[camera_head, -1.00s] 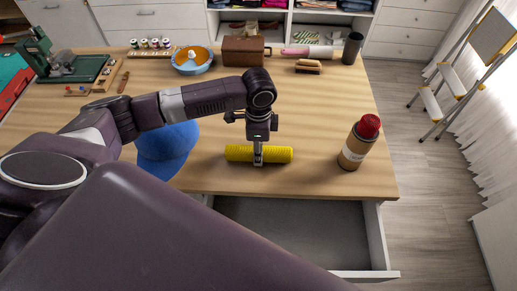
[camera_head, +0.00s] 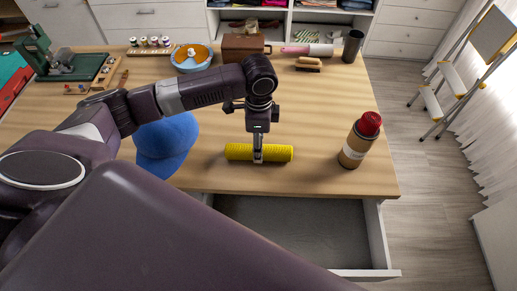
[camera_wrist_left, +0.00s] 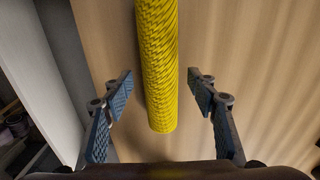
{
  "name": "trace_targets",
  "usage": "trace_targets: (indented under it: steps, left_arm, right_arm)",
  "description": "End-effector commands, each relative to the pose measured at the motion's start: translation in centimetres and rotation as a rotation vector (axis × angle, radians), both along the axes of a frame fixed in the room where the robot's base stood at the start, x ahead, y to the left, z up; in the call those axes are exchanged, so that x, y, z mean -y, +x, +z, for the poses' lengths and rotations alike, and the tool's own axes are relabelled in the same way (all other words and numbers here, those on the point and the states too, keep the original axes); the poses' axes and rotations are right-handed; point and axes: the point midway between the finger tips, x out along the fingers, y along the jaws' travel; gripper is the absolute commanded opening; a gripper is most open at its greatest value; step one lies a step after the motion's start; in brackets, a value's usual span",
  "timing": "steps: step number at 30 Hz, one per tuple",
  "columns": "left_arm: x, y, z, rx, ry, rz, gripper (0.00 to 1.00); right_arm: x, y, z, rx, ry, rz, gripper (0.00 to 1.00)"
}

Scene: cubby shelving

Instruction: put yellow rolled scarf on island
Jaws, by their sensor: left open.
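The yellow rolled scarf (camera_head: 274,153) lies on the wooden island top (camera_head: 305,115) near its front edge, above an open drawer. My left gripper (camera_head: 258,157) is directly over the scarf, pointing down. In the left wrist view the scarf (camera_wrist_left: 157,60) runs between the two open fingers of my left gripper (camera_wrist_left: 160,100), with a gap on each side. The fingers do not touch it in that view. My right gripper is not in view.
A brown bottle with a red cap (camera_head: 360,140) stands to the right of the scarf. A blue cap (camera_head: 166,143) lies to the left. The open drawer (camera_head: 300,235) is below the front edge. A brown box (camera_head: 241,46), blue-orange bowl (camera_head: 192,58) and brush (camera_head: 308,64) stand farther back.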

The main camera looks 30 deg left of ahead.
Motion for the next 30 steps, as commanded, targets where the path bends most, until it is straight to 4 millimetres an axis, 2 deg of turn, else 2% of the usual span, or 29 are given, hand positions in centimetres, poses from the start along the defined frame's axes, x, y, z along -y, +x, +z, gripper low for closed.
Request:
trace_targets:
  steps: [6, 12, 18, 30]
  left_arm:
    - [0.0, 0.2, 4.7, 0.005, 0.000, 0.000, 0.53]
    - [0.0, 0.2, 8.0, 0.004, -0.001, 0.001, 0.53]
    - [0.0, 0.1, 9.2, 0.001, 0.000, 0.002, 0.53]
    - [0.0, 0.1, 9.3, 0.000, 0.000, 0.002, 0.53]
  right_arm:
    - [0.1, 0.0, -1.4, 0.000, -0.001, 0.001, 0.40]
    - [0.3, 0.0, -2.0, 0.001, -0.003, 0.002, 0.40]
    - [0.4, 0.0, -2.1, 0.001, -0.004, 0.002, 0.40]
    - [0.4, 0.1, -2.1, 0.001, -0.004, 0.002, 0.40]
